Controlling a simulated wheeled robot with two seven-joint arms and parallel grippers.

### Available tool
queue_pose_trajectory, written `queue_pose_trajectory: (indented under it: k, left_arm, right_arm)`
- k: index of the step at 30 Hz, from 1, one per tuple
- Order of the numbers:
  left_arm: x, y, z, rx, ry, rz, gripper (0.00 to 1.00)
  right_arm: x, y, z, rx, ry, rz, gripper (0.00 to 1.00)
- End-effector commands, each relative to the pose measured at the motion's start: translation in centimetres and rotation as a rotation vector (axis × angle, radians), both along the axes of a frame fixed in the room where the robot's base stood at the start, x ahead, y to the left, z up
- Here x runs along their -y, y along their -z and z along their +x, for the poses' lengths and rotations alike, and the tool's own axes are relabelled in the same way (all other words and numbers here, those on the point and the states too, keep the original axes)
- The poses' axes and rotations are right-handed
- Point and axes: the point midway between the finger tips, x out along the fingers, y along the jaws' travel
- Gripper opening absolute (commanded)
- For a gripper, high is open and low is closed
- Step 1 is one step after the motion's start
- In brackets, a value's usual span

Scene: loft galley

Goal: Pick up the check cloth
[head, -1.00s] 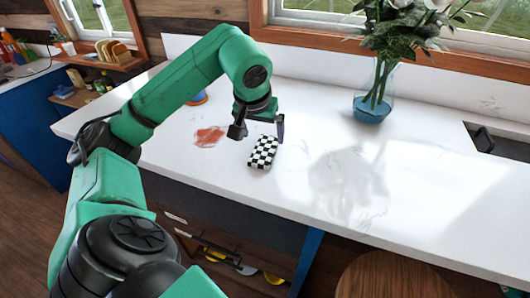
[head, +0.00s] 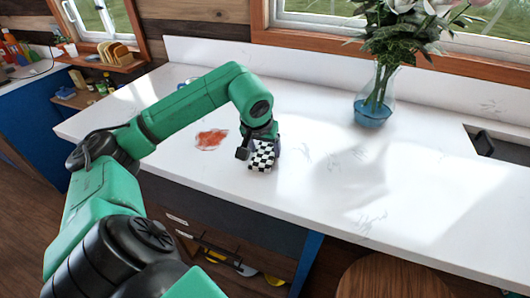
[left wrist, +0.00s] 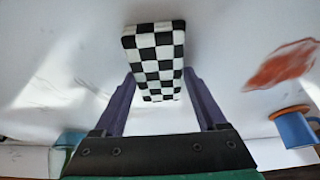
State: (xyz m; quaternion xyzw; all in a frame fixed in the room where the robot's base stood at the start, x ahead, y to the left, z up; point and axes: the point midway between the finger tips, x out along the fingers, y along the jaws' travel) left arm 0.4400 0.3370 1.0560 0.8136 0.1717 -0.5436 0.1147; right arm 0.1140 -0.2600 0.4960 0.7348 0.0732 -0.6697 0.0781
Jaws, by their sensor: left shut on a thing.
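The check cloth (head: 262,157) is a folded black-and-white checkered block on the white counter. My left gripper (head: 261,150) is down at the cloth, with a finger on either side of it. In the left wrist view the cloth (left wrist: 155,62) sits between the two fingers of my left gripper (left wrist: 157,90), which is shut on its near end. I cannot tell whether the cloth is clear of the counter. My right gripper is not in view.
A red stain (head: 210,139) lies on the counter left of the cloth. A glass vase (head: 374,108) of white flowers stands at the back right. A blue mug (left wrist: 296,128) shows in the left wrist view. The counter (head: 440,190) right of the cloth is clear.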

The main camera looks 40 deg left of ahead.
Motion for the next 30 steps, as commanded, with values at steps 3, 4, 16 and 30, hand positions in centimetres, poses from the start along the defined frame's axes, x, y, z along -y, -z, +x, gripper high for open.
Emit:
queue_pose_trajectory:
  k: [3, 4, 16, 30]
  left_arm:
    - [0.0, -0.1, 0.0, 0.001, 0.0, 0.0, 0.19]
    - [0.0, -0.2, 0.0, 0.001, 0.0, 0.0, 0.19]
    - [0.1, -9.6, 0.2, 0.012, 0.002, -0.003, 0.19]
    - [0.0, -20.2, 0.0, 0.0, 0.0, 0.001, 0.19]
  right_arm:
    - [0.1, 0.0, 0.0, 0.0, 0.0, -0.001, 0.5]
    - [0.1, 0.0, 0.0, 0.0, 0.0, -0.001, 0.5]
    - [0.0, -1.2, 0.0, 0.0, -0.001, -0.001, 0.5]
    - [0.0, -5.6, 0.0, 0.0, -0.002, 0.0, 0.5]
